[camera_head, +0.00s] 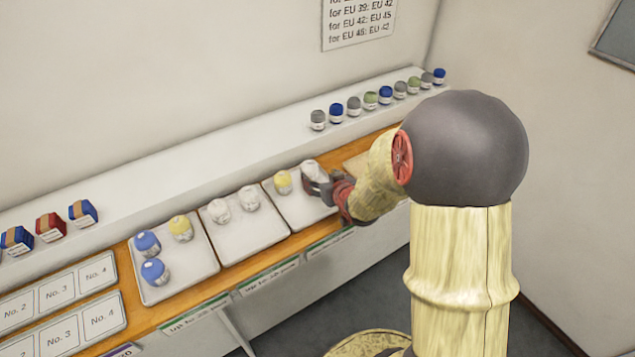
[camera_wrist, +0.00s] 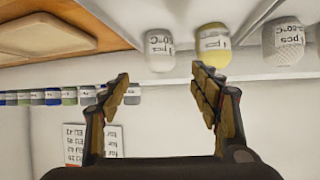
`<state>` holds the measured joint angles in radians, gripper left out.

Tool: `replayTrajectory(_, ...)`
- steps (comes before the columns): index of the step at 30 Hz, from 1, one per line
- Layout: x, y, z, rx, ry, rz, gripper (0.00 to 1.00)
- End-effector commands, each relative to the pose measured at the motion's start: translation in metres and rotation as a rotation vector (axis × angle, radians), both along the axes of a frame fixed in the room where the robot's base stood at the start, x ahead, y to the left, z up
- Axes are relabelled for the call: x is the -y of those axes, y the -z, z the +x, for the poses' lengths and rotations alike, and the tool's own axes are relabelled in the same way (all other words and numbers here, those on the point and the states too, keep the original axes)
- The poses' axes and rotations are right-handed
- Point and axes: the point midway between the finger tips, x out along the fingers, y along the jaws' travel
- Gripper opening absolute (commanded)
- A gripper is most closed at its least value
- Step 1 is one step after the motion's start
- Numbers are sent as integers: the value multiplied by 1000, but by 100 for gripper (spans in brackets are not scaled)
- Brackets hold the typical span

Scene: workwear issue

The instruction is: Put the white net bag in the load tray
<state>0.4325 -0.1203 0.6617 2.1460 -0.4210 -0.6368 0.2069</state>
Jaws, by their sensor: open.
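In the head view, three grey trays stand in a row on the wooden counter. The right tray (camera_head: 300,212) holds a white bag (camera_head: 313,170) and a yellow bag (camera_head: 283,182). The middle tray (camera_head: 243,240) holds two white bags (camera_head: 249,198). My gripper (camera_head: 318,187) is open beside the white bag in the right tray, partly covering it. In the wrist view my gripper (camera_wrist: 160,88) shows its fingers apart with nothing between them. The white bag (camera_wrist: 160,48) lies beyond the fingertips, next to the yellow bag (camera_wrist: 213,40). A white net-textured bag (camera_wrist: 284,45) is further right. I cannot tell which tray is the load tray.
The left tray (camera_head: 178,281) holds two blue bags and a yellow one. A pale board or tray (camera_head: 356,163) lies right of my gripper; it shows in the wrist view (camera_wrist: 45,40). Several small rolled bags (camera_head: 370,100) line the shelf behind. Blue and red packs (camera_head: 50,227) stand left.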

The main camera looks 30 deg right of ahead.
Motion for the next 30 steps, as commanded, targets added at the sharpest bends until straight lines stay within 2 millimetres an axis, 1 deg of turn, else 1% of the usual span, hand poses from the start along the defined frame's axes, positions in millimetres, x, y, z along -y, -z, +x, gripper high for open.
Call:
replayTrajectory(2,-4,-14,-2,-13,1,-13,63)
replayTrajectory(5,-14,-40,-9,-62,9,-39,63)
replayTrajectory(8,-33,-75,-29,-133,20,-58,63)
replayTrajectory(9,-42,-88,-40,-166,22,-62,63)
replayTrajectory(11,-57,-107,-61,-215,23,-61,63)
replayTrajectory(12,-68,-119,-76,-247,20,-58,63)
replayTrajectory(14,-85,-134,-102,-296,11,-48,63)
replayTrajectory(15,-97,-143,-120,-328,0,-39,63)
replayTrajectory(16,-106,-149,-135,-352,-9,-33,63)
replayTrajectory(17,-115,-155,-150,-376,-19,-23,63)
replayTrajectory(18,-127,-161,-170,-406,-35,-15,63)
replayTrajectory(20,-142,-168,-198,-449,-61,2,63)
replayTrajectory(21,-151,-171,-215,-474,-78,10,63)
replayTrajectory(24,-167,-176,-250,-526,-117,29,63)
replayTrajectory(27,-176,-177,-270,-557,-140,39,63)
replayTrajectory(30,-179,-177,-278,-572,-149,43,63)
